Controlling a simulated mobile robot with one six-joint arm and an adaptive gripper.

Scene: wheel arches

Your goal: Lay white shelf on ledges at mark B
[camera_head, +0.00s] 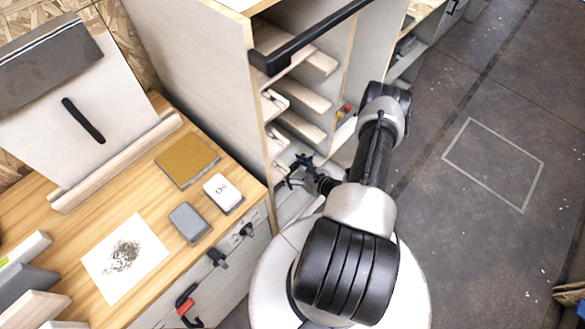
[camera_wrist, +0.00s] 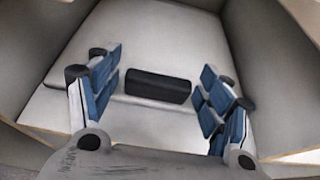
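My gripper (camera_head: 297,172) reaches into the lower part of an open pale cabinet. The wrist view shows its two blue-padded fingers (camera_wrist: 160,80) spread apart. A short black bar (camera_wrist: 158,86) lies between and just beyond them, on a whitish board (camera_wrist: 150,55). Narrow gaps show at both ends of the bar, so the fingers do not seem to hold it. I cannot tell whether this board is the white shelf. Pale wooden ledges (camera_head: 300,125) stick out from the cabinet walls above the gripper. I cannot make out a mark B.
A black bar (camera_head: 305,40) crosses the cabinet's upper front. Cabinet walls close in around the gripper. On the wooden worktop (camera_head: 150,190) at left, a white panel (camera_head: 80,110) with a black handle leans back. Several small blocks lie there too.

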